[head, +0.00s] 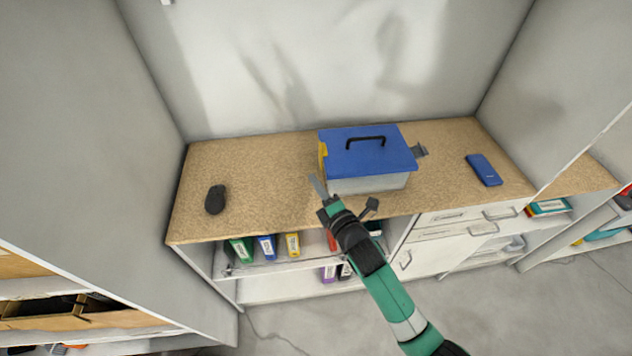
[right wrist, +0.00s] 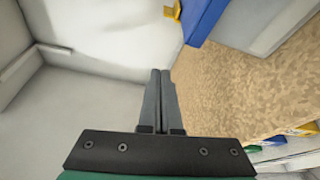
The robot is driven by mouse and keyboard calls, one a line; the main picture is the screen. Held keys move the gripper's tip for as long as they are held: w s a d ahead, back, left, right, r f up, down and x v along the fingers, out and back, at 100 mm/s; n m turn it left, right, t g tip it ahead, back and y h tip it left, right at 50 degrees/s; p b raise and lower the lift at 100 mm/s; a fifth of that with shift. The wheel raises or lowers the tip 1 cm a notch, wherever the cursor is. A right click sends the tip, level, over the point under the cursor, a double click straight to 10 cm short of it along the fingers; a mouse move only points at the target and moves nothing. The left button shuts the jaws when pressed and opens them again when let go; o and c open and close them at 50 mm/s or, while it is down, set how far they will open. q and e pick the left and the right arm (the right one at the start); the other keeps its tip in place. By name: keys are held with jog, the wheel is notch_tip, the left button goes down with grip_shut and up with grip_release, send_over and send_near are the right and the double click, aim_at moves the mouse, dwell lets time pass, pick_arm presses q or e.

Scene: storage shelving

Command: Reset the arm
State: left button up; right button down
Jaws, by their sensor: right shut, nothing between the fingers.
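My right gripper (head: 314,181) reaches up from the lower right over the front edge of the wooden counter. Its fingers are shut and empty, just in front of and left of the toolbox (head: 368,184). The toolbox has a grey body, a blue lid (head: 350,159) and a black handle. In the right wrist view the shut fingers (right wrist: 160,80) stand together, with part of the blue lid (right wrist: 200,15) and a yellow latch (right wrist: 173,12) beyond them. I cannot tell whether the gripper touches the box. My left gripper is not in view.
The counter (head: 255,175) holds a black mouse (head: 215,199) at left and a blue phone (head: 484,169) at right. Binders (head: 266,247) stand on the shelf below. Tall panels (head: 90,130) close in the left side. The counter between mouse and toolbox is bare.

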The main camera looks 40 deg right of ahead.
dwell(0.4)
jog(key=a+r+m+t+y, duration=0.1)
jog(key=a+r+t, duration=0.25)
jog(key=r, duration=1.25)
jog(key=a+r+m+t+y, duration=0.1)
jog(key=a+r+t, duration=0.3)
jog(key=r, duration=1.2)
jog(key=s+a+r+m+t+y, duration=0.2)
jog(key=s+a+r+m, duration=0.1)
jog(key=s+r+m, duration=0.45)
jog(key=s+a+r+m+t+y, duration=0.25)
jog(key=s+a+r+m, duration=0.2)
jog(key=s+r, duration=0.45)
notch_tip(320, 180, up, 13)
jog(key=w+m+g+p, duration=0.1)
jog(key=m+p, duration=0.1)
jog(key=p, duration=1)
jog(key=shift+w+d, duration=0.4)
jog(key=shift+d, duration=0.05)
